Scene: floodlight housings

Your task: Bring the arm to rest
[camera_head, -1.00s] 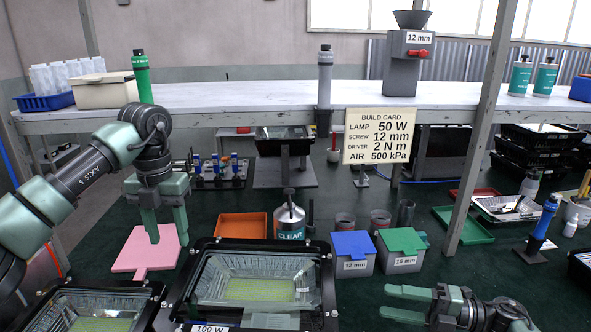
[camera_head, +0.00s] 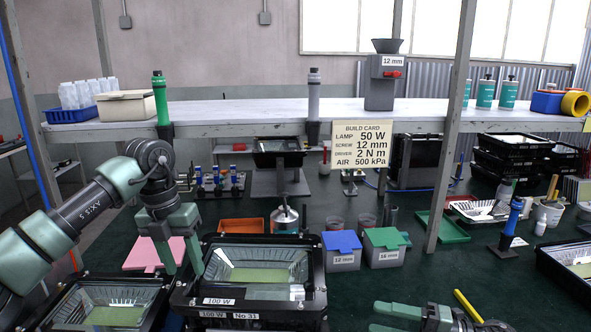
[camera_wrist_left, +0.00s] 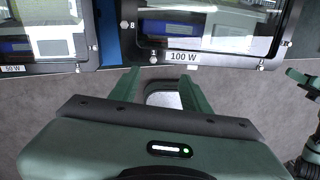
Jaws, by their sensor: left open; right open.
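My left gripper (camera_head: 182,258) comes in from the left in the head view. Its fingers point down, open and empty, at the left edge of the 100 W floodlight housing (camera_head: 250,304).
A second housing (camera_head: 62,318) stands at the lower left; the wrist view shows its 50 W label (camera_wrist_left: 13,69). A pink board (camera_head: 140,256), orange tray (camera_head: 240,225), CLEAR can (camera_head: 285,220), and blue-lidded (camera_head: 341,241) and green-lidded (camera_head: 386,238) boxes stand behind. A shelf (camera_head: 240,98) spans the back.

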